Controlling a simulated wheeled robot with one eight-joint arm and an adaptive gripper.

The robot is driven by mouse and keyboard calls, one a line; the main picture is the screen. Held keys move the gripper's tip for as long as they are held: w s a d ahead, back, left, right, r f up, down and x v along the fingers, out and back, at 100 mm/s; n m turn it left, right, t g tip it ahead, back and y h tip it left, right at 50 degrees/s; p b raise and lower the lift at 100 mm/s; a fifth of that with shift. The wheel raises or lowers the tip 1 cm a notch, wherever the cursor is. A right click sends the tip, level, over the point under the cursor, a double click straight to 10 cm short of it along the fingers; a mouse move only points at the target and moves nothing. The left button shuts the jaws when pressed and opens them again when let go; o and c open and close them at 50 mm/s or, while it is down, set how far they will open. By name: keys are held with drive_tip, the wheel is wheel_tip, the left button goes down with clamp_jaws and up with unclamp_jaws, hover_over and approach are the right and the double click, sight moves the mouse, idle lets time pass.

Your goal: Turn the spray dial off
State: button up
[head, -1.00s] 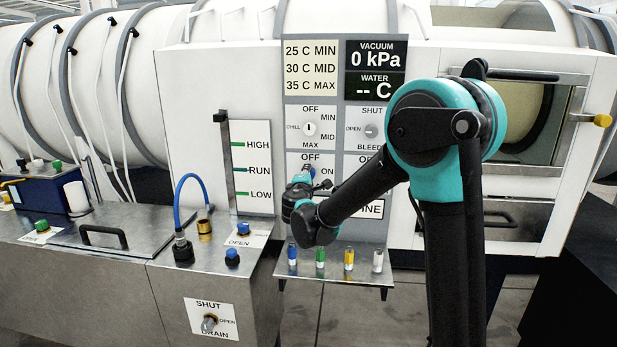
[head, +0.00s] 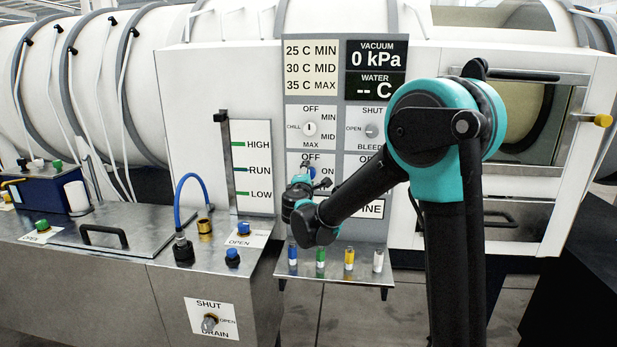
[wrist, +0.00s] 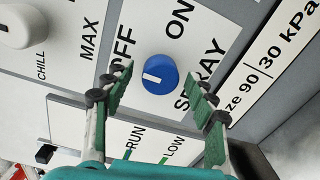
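The spray dial is a round blue knob (wrist: 160,75) on a white plate lettered OFF, ON and SPRAY. Its white mark lies on its left side in the wrist view, pointing left, nearer the OFF lettering than ON. My gripper (wrist: 158,92) is open, with one green-padded finger to either side of the knob in the picture and clear gaps between. Contact with the knob is not visible. In the head view the blue dial (head: 311,171) shows just above my gripper (head: 300,188), and my wrist hides part of the panel below.
A level gauge (head: 252,168) stands left. Below is a ledge (head: 333,266) with several coloured pegs.

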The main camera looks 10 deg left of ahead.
drive_tip(key=s, duration=1.2)
drive_tip(key=shift+a+r, duration=0.2)
drive_tip(key=s+d+f+m+g+h, duration=0.1)
drive_tip(key=d+f+m+g+h, duration=0.2)
drive_tip(key=d, duration=0.5)
drive_tip(key=s+d+f+m+g, duration=0.1)
drive_tip(key=d+f+m, duration=0.25)
drive_tip(key=d, duration=0.55)
drive_tip(key=s+d+f+m+g, duration=0.55)
drive_tip(key=s+d+f, duration=0.25)
drive_tip(key=d+f, duration=0.25)
drive_tip(key=s+d+f+m+g+y, duration=0.1)
drive_tip(key=s+f+m+g, duration=0.1)
drive_tip(key=s, duration=0.5)
drive_tip(key=s+d+f+m+g+y, duration=0.1)
drive_tip(key=s+f+m+g+y, duration=0.1)
drive_tip(key=s+f+m, duration=0.3)
drive_tip(key=s+f, duration=0.1)
drive_tip(key=s, duration=0.2)
drive_tip(key=shift+f+m+y, duration=0.2)
drive_tip(key=shift+m+y, duration=0.1)
